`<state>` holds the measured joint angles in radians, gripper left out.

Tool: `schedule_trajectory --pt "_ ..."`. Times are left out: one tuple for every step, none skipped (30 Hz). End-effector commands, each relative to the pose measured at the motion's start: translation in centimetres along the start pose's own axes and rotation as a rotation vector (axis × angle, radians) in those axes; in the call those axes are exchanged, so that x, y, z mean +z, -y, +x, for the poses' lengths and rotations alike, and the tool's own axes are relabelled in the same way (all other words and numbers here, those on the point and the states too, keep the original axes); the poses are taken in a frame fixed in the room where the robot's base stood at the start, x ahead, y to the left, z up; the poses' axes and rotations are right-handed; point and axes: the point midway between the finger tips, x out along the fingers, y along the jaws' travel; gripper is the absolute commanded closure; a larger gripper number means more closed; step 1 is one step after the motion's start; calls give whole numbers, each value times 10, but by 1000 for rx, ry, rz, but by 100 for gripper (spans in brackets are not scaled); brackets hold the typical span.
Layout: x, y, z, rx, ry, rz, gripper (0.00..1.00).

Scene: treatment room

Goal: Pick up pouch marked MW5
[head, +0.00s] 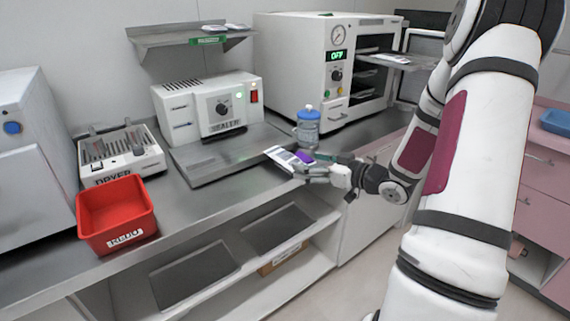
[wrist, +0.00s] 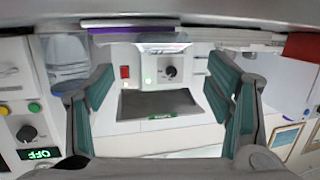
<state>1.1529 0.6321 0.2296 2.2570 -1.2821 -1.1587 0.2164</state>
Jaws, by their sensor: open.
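A white and grey pouch (head: 282,158) with a purple end lies at the counter's front edge in the head view, left of the blue-capped bottle. Its print is too small to read as MW5. My gripper (head: 317,165) is at the pouch's purple end, with its fingers partly hidden. In the wrist view, which is upside down, my gripper (wrist: 160,88) has its fingers wide apart with nothing between them. A thin flat pouch with a purple strip (wrist: 130,30) shows edge-on at the top of that view, beyond the fingertips.
A blue bottle (head: 308,128) stands close behind my gripper. The sealer (head: 210,105), dryer (head: 120,155) and red REDO bin (head: 118,212) are to the left. An oven reading OFF (head: 330,75) stands behind. More packets lie on the wall shelf (head: 160,39).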

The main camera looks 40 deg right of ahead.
Motion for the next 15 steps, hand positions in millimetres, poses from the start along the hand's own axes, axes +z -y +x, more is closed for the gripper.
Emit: schedule_trajectory --pt "1 1 10 -2 0 0 27" --pt "1 1 15 -2 0 -1 27" --pt "0 0 20 -2 -1 -1 27" --pt "0 0 24 -1 0 -1 27" --pt "1 0 26 -1 1 -1 27" --pt "1 0 29 0 1 0 27" --pt "1 0 31 0 2 0 27" --pt "1 0 32 0 2 0 27" --pt "1 0 33 1 2 0 27" --pt "1 0 34 1 1 0 27" --pt "1 0 36 1 1 1 27" --pt "1 0 38 1 1 1 27" --pt "1 0 41 0 0 1 27" --pt "2 0 44 0 0 0 27" --pt "2 0 49 -1 0 0 27"
